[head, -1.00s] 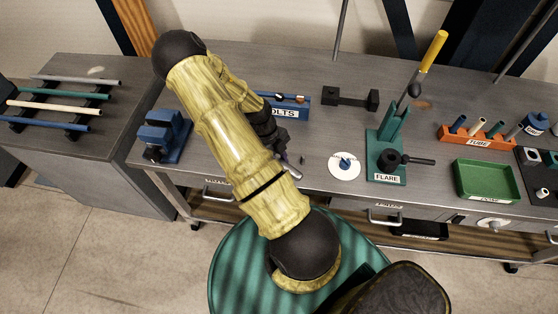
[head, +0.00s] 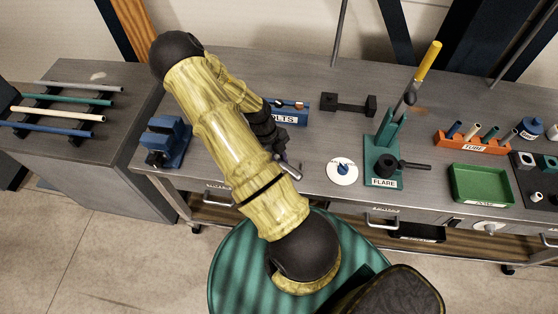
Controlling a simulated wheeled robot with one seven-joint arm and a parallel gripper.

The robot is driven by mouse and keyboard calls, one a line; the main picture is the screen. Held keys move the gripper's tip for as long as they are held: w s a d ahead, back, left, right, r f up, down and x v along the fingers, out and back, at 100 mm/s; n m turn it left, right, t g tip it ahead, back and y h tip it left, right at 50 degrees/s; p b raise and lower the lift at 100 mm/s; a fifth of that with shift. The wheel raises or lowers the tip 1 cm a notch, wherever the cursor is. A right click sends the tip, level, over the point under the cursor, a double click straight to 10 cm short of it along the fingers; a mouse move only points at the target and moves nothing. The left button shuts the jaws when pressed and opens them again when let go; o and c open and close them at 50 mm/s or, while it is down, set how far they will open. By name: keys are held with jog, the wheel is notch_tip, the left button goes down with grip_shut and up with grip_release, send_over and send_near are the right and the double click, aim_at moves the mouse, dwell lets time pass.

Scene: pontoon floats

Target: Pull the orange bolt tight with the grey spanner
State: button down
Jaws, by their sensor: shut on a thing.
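My gripper (head: 280,152) is over the front of the bench, largely hidden behind my own yellow arm. A short grey metal piece (head: 291,172) shows at its fingers, and I take it to be an end of the grey spanner. The rest of the spanner is hidden. A blue bolt tray (head: 291,119), its label partly covered, stands just behind the gripper with small parts in it. I cannot make out the orange bolt for sure; my arm covers part of this area.
A blue vise (head: 165,142) stands left of my arm. To the right are a white disc (head: 342,171), a green flare tool (head: 383,180) with a tall yellow-handled lever, an orange tube rack (head: 472,144) and a green tray (head: 484,184). A black block (head: 348,104) sits behind.

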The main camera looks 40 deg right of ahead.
jog(key=shift+r+p, duration=0.45)
jog(key=shift+r, duration=0.35)
jog(key=shift+f, duration=0.1)
